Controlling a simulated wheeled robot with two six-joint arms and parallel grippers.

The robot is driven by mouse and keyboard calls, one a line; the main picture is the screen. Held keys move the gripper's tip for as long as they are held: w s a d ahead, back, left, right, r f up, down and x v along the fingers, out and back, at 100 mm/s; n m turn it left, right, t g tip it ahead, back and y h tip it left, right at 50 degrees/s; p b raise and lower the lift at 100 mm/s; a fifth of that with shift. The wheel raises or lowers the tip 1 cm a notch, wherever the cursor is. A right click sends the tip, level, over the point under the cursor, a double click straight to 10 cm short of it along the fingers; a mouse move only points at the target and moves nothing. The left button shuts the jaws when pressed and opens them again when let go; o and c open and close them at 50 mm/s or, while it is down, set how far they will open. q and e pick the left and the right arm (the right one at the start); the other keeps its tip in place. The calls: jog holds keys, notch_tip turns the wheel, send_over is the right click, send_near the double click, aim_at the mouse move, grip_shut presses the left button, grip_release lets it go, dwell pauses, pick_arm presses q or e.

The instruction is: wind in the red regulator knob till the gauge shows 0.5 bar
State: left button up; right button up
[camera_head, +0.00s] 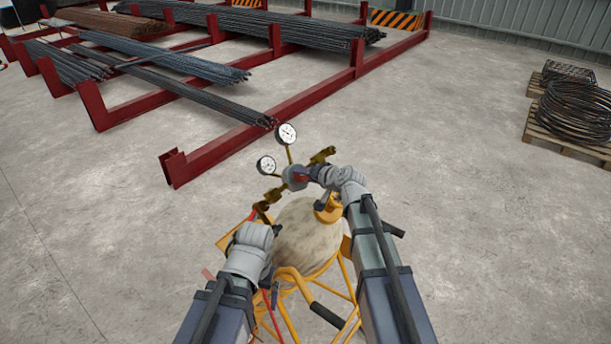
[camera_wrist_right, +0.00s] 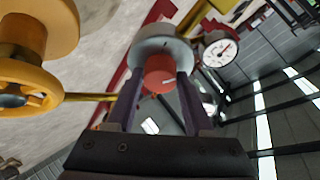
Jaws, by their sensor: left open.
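The red regulator knob (camera_wrist_right: 160,72) sits on the grey regulator body (camera_wrist_right: 163,46) in the right wrist view. In the head view the regulator (camera_head: 292,177) is above the tank, with the knob (camera_head: 301,174) partly hidden by my gripper. My right gripper (camera_wrist_right: 160,82) has one finger on each side of the knob and appears to be shut on it. A white gauge (camera_head: 286,134) and a second gauge (camera_head: 266,165) face the head camera. One gauge (camera_wrist_right: 220,50) shows in the wrist view, its reading too small to tell. My left gripper (camera_head: 276,230) is open beside the tank.
The pale round tank (camera_head: 308,238) stands in a yellow frame (camera_head: 290,274) with red hose at its left. A yellow handwheel (camera_wrist_right: 30,85) is left of the knob in the wrist view.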

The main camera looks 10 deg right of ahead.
jog(key=o, duration=0.4)
jog(key=p+v, duration=0.4)
jog(key=v, duration=0.4)
jog(key=shift+w+f, duration=0.1)
jog(key=shift+f, duration=0.1)
jog(key=b+x, duration=0.4)
jog(key=x, duration=0.3)
jog(key=shift+w+a+f, duration=0.15)
jog(key=shift+w+a, duration=0.05)
jog(key=shift+w, duration=0.15)
